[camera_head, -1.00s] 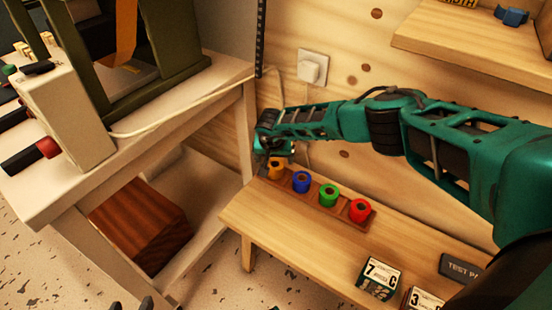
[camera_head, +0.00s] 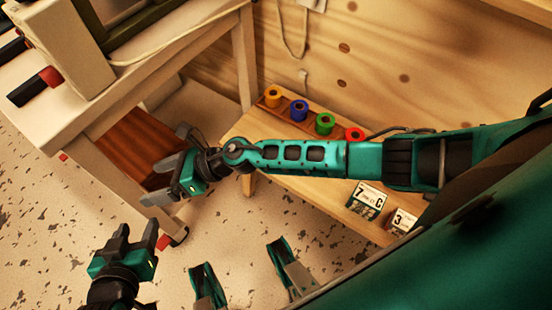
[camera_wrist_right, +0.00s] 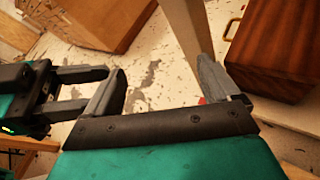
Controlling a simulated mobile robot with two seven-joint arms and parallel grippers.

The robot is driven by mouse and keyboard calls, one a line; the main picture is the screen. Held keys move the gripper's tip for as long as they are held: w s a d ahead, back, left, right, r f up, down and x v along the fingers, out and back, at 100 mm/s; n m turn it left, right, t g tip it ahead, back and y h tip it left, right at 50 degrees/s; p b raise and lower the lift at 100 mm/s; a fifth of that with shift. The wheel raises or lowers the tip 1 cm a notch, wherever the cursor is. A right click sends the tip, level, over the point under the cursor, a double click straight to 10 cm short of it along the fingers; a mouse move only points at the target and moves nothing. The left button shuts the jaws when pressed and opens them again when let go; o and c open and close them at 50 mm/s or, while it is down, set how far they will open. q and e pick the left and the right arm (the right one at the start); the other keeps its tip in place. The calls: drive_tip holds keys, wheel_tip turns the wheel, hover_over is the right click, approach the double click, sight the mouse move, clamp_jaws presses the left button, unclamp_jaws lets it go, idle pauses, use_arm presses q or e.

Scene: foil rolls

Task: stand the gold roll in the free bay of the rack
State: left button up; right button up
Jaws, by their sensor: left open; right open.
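The gold roll (camera_head: 272,97) stands upright in the leftmost bay of the brown rack (camera_head: 285,105). Blue (camera_head: 299,110), green (camera_head: 325,123) and red (camera_head: 354,134) rolls stand to its right in the same rack; my right arm partly covers the red one. My right gripper (camera_head: 168,178) is open and empty, left of and below the rack, in front of the bench. Its spread fingers also show in the right wrist view (camera_wrist_right: 162,88), with nothing between them. My left gripper (camera_head: 133,240) is open and empty over the floor at lower left.
The rack is at the back of a low wooden bench (camera_head: 235,128). Two labelled boxes (camera_head: 367,200) (camera_head: 402,220) stand farther right on it. A pale table (camera_head: 190,48) is at upper left. A dark wooden box (camera_head: 140,140) sits low beneath it, near my right gripper.

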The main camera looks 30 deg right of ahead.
drive_tip(key=d+r+m+t+h, duration=0.1)
drive_tip(key=d+r+m+t, duration=0.25)
drive_tip(key=m, duration=0.65)
drive_tip(key=d+r+m+t+h, duration=0.15)
drive_tip(key=m+t, duration=0.35)
drive_tip(key=m, duration=0.6)
drive_tip(key=s+d+f+m+g+h, duration=0.1)
drive_tip(key=s+d+m+h, duration=0.3)
drive_tip(key=d+m, duration=0.5)
drive_tip(key=s+d+f+m+g+h, duration=0.1)
drive_tip(key=s+d+f+m+h, duration=0.3)
drive_tip(key=d+m, duration=0.4)
drive_tip(key=s+m, duration=0.1)
drive_tip(key=m, duration=0.5)
drive_tip(key=shift+s+d, duration=0.15)
drive_tip(key=shift+d, duration=0.2)
